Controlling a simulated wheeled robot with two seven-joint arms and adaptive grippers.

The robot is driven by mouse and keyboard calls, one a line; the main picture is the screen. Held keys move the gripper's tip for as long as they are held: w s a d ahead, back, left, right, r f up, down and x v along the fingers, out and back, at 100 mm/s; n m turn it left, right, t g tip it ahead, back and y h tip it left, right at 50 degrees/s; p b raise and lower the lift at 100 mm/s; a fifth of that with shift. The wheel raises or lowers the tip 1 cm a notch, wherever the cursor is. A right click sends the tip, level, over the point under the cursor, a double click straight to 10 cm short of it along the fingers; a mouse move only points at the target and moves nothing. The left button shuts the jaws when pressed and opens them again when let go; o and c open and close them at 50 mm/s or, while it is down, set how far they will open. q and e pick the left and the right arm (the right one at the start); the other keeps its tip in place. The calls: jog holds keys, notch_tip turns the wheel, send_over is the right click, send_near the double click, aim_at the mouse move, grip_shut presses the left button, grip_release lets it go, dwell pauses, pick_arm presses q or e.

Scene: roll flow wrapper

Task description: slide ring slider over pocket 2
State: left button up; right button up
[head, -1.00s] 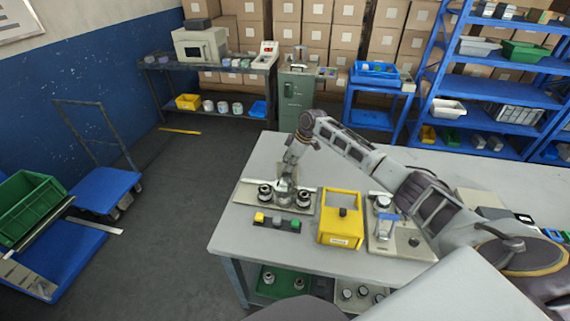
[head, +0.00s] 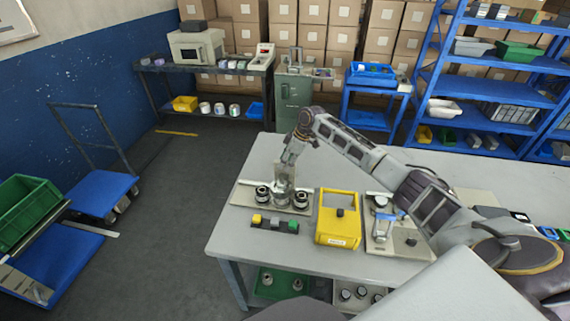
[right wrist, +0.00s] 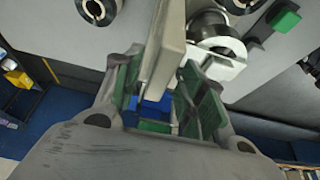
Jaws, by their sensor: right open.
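The fixture plate (head: 243,195) lies at the table's left end. Dark-rimmed round pockets stand on it, one at left (head: 262,194) and one at right (head: 300,198). Between them is a metal ring-shaped piece (head: 282,199), with a pale upright plate (head: 284,177) above it, perhaps the slider's handle. My right gripper (head: 289,158) is over this upright plate. In the right wrist view, its green-padded fingers (right wrist: 165,100) are open, with the pale plate (right wrist: 168,45) between or just before them; contact is unclear. A white ring part (right wrist: 216,62) is beside it. Pocket numbers are unreadable. My left gripper is out of view.
A row of yellow, grey and green blocks (head: 275,224) lies in front of the fixture. A yellow box (head: 338,218) and another fixture plate (head: 383,236) stand to the right. The table's left edge is close; its front-left corner is clear.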

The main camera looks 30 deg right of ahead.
jog(key=v, duration=1)
jog(key=shift+r, duration=0.15)
jog(key=shift+s, duration=0.1)
dwell(0.3)
